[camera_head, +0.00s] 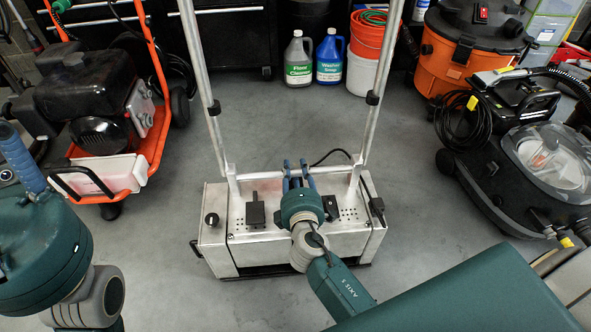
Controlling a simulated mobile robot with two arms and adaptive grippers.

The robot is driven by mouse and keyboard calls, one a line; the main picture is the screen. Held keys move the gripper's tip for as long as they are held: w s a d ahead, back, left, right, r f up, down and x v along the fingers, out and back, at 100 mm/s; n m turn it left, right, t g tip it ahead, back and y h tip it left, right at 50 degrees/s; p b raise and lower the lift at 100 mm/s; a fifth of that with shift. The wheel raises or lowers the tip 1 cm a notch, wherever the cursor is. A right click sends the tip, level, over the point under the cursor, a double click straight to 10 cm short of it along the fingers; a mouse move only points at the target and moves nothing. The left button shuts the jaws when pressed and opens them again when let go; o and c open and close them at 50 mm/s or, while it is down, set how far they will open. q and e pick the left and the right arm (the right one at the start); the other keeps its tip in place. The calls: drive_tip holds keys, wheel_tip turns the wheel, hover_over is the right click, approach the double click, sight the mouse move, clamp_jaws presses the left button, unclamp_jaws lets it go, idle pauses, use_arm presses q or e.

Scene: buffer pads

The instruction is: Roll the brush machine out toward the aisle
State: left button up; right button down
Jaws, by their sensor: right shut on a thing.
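The brush machine is a silver metal box (290,245) standing on the floor in front of me, with a black knob and black fittings on its top. Two tall silver handle poles rise from it and run up out of the picture, joined low down by a crossbar. My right gripper (296,172) reaches in from the lower right. Its blue fingers are shut on the crossbar at the middle of the machine. My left gripper (20,158) shows only in part at the left edge, with a blue finger above a green wrist. Its jaw state is unclear.
An orange-framed machine with a black engine (100,110) stands close on the left. An orange-and-black vacuum (465,45) and a dark floor machine (520,160) stand on the right. Grey (299,60) and blue (331,58) jugs and a red bucket (369,35) line the back. Bare floor surrounds the brush machine.

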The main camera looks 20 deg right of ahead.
drive_tip(key=c, duration=1.3)
unclamp_jaws()
drive_tip(key=shift+c, duration=0.2)
drive_tip(key=v, duration=1.2)
